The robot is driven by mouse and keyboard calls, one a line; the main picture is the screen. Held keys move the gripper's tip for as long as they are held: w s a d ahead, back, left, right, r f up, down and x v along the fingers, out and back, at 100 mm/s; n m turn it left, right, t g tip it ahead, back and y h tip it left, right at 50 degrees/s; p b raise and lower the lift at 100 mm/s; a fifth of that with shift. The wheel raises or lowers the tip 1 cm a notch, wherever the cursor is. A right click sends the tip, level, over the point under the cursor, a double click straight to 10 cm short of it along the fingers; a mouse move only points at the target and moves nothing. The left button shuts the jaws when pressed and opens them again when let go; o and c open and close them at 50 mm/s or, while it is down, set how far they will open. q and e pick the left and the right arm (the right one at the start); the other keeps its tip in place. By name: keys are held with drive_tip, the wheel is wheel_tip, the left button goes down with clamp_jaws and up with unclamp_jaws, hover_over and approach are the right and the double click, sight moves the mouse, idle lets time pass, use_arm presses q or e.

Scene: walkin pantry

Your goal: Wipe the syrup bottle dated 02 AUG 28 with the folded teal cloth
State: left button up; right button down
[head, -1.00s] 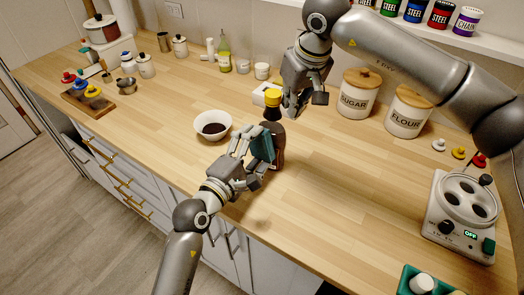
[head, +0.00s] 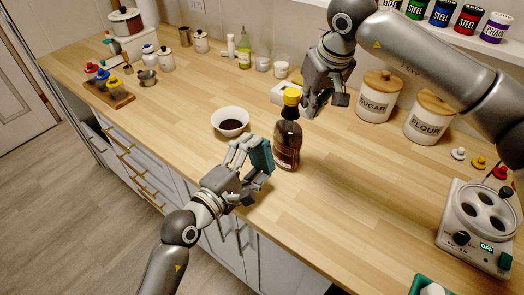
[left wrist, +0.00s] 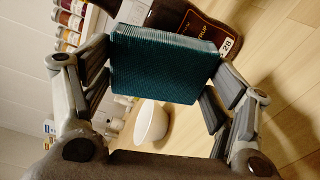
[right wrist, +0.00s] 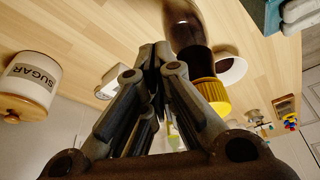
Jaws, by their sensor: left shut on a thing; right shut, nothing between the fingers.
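The syrup bottle (head: 288,138) is dark brown with a yellow cap and stands upright on the counter. In the left wrist view its dark label (left wrist: 205,30) shows "SYRUP" and a white tag ending in "28"; the rest of the date is hidden. My left gripper (head: 250,160) is shut on the folded teal cloth (left wrist: 160,65), held just left of the bottle; contact cannot be told. My right gripper (head: 322,98) is shut and empty, beside the yellow cap, and the cap (right wrist: 213,95) shows close to its fingers in the right wrist view.
A white bowl (head: 230,122) with dark contents stands behind and left of the left gripper. Sugar (head: 378,97) and flour (head: 428,118) canisters stand at the back right. A white appliance (head: 478,228) is at the right. The counter's front middle is clear.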

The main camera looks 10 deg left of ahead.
use_arm(q)
drive_tip(key=shift+s+a, duration=0.15)
drive_tip(key=shift+s, duration=0.1)
wheel_tip(320, 180, up, 4)
drive_tip(key=p, duration=0.3)
drive_tip(key=shift+f, duration=0.2)
use_arm(e)
wheel_tip(320, 180, up, 6)
idle(0.3)
use_arm(q)
drive_tip(key=v, duration=0.3)
drive_tip(key=shift+w+a, duration=0.1)
drive_tip(key=shift+a, duration=0.05)
use_arm(e)
drive_tip(key=v, duration=1.1)
drive_tip(key=shift+r, duration=0.4)
